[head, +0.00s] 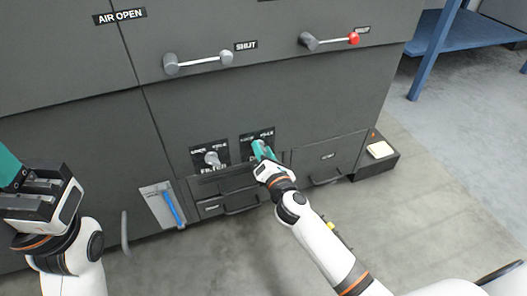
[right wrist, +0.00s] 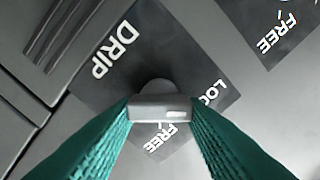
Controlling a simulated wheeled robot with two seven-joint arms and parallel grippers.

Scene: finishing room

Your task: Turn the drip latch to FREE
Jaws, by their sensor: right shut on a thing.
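The drip latch is a grey knob (right wrist: 160,107) on a dark plate (right wrist: 95,85) lettered DRIP, LOCK and FREE in the right wrist view. My right gripper (head: 260,152) is shut on this knob, with a teal finger at each side in the right wrist view (right wrist: 161,112). A small pale mark shows on the knob's end face. In the head view the fingers cover most of the knob; its dark plate (head: 246,140) shows around it. My left gripper (head: 22,185) is at the far left, apart from the cabinet's latches; its fingertips are partly out of frame.
A similar knob (head: 212,159) on a FILTER plate is just left. Drawers with handles (head: 243,203) lie below. Two lever handles (head: 200,62) (head: 330,41) stick out above. A blue-handled thing (head: 174,208) is at lower left. Floor (head: 440,180) is open at right.

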